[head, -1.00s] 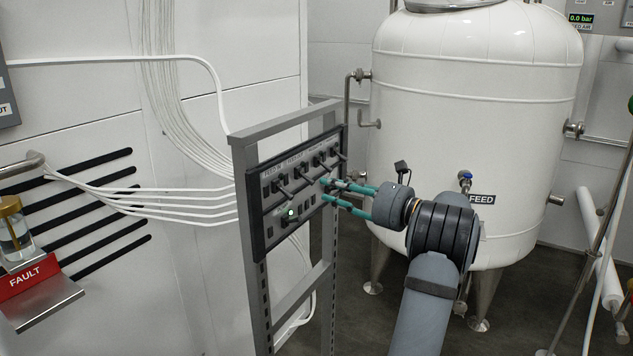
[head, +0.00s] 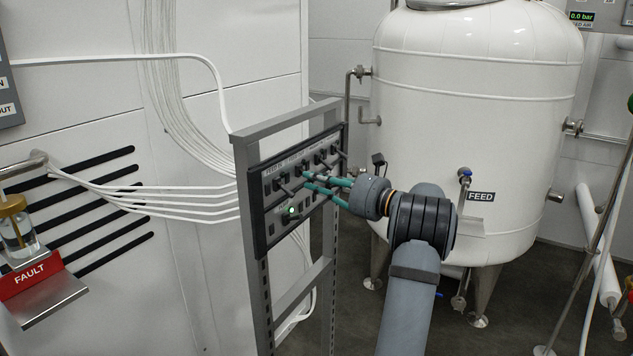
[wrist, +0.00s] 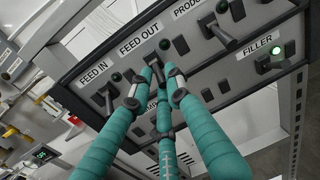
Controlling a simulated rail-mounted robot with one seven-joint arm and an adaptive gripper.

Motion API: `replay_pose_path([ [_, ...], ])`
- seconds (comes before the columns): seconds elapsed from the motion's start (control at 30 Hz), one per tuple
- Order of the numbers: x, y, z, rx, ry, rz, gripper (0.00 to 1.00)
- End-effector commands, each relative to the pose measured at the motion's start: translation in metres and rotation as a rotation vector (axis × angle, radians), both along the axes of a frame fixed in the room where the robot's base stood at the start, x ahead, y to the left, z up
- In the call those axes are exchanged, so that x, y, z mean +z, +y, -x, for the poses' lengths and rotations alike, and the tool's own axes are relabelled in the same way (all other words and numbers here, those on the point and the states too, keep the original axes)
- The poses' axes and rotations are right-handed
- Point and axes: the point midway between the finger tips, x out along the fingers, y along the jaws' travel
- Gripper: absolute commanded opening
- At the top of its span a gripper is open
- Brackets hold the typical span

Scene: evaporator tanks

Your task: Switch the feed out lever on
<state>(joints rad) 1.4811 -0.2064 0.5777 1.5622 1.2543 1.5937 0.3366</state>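The control panel (head: 300,198) stands on a grey metal frame. In the wrist view the FEED OUT label (wrist: 139,42) sits above a black lever switch (wrist: 151,58), with a dark green lamp beside it. The FEED OUT lever is mostly hidden behind my fingers, and its position is hard to read. My gripper (wrist: 155,82), with teal fingers, is at this lever. The fingertips stand apart around it, and I cannot tell whether they touch it. In the head view my gripper (head: 306,181) reaches the panel from the right.
The FEED IN lever (wrist: 106,98) is close on the left, and the PRODUCT lever (wrist: 222,36) is to the right. A lit green FILLER switch (wrist: 268,64) is on the lower row. The white FEED tank (head: 470,120) stands behind my arm.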

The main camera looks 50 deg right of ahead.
Motion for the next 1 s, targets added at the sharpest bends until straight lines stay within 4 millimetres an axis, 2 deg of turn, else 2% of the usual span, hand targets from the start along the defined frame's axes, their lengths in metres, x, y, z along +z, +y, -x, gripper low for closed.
replay_pose_path([
  [0.2, -0.002, -0.001, 0.001, -0.004, 0.004, 0.000, 0.00],
  [0.67, 0.001, -0.003, 0.002, -0.007, 0.028, 0.001, 0.00],
  [1.0, 0.021, -0.003, 0.005, -0.007, 0.218, 0.021, 0.00],
])
